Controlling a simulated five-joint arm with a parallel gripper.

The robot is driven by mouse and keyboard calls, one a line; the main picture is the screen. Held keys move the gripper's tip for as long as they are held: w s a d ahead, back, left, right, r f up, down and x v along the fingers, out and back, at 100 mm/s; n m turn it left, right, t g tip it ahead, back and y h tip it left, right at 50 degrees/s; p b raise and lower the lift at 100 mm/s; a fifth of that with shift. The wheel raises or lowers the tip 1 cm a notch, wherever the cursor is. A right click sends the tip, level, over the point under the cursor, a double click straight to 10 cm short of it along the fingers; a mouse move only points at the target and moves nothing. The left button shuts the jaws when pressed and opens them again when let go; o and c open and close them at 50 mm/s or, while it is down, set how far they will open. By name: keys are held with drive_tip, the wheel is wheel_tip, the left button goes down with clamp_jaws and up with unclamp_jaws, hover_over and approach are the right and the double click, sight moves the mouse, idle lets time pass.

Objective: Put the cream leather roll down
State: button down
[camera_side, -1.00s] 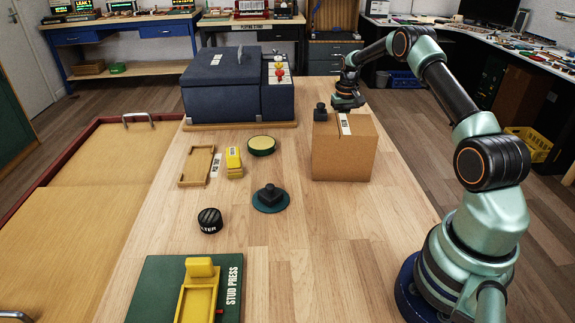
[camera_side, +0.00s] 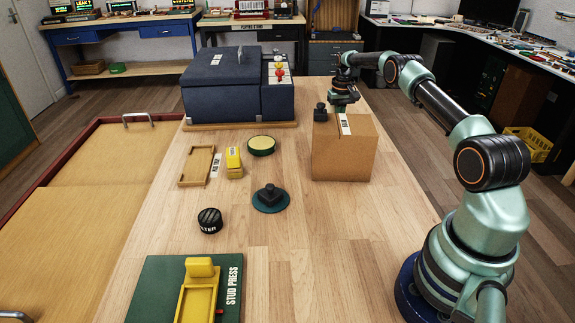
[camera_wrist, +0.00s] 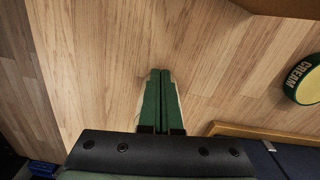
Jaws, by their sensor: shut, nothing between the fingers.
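My gripper (camera_wrist: 160,75) is shut with its two green fingers together and nothing between them, over bare wooden tabletop in the wrist view. In the side view my gripper (camera_side: 343,103) is behind the cardboard box, which hides its fingertips. A round green piece with a pale yellow top (camera_side: 261,145) lies on the table, left of the box. It shows at the right of the wrist view (camera_wrist: 304,80), marked "CREAM", apart from my fingers.
The cardboard box (camera_side: 343,155) stands at the table's right side. A dark blue case (camera_side: 222,92) stands at the back left. A yellow block (camera_side: 234,163), a shallow wooden tray (camera_side: 197,167), a teal-based knob (camera_side: 270,199) and a black cap (camera_side: 210,221) sit forward. The front right tabletop is clear.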

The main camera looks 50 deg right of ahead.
drive_tip(key=shift+r, duration=0.1)
wheel_tip(320, 180, up, 10)
drive_tip(key=s+a+r+n+t, duration=0.2)
drive_tip(key=a+r+n+t, duration=0.15)
drive_tip(key=a+r, duration=1.45)
drive_tip(key=s+a+f+n+t, duration=0.1)
drive_tip(key=s+a+f+n, duration=0.1)
drive_tip(key=s+a, duration=0.6)
drive_tip(key=s+a+f+n+t, duration=0.1)
drive_tip(key=s+a+f+n, duration=0.1)
drive_tip(key=s+a, duration=0.7)
drive_tip(key=shift+f, duration=0.85)
